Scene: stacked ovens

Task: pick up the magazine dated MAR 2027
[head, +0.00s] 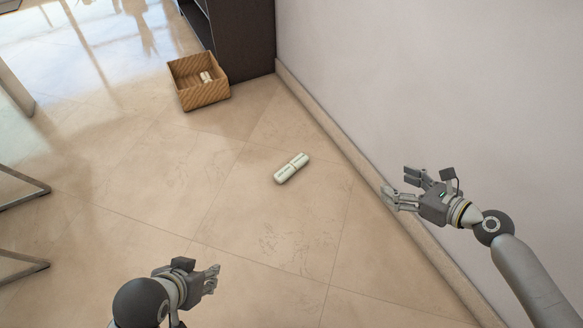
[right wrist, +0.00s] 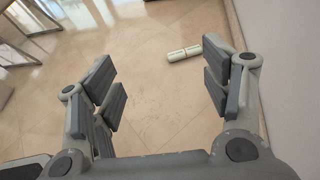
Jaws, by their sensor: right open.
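A pale rolled magazine (head: 291,168) with a band around its middle lies on the floor. It also shows in the right wrist view (right wrist: 184,53), beyond the fingers and near the right one. Any date on it is too small to read. Another small pale roll (head: 206,77) lies inside the woven basket, partly hidden by its wall. My right gripper (head: 398,184) is open and empty, right of the floor roll and near the wall. My left gripper (head: 213,280) is at the lower left, apart from both rolls; its opening is unclear.
The woven basket (head: 204,97) stands on the floor against a dark cabinet (head: 243,38). A white wall (head: 430,80) with a baseboard runs along the right. Metal legs (head: 25,188) stand at the left edge. The floor around the nearer roll is clear.

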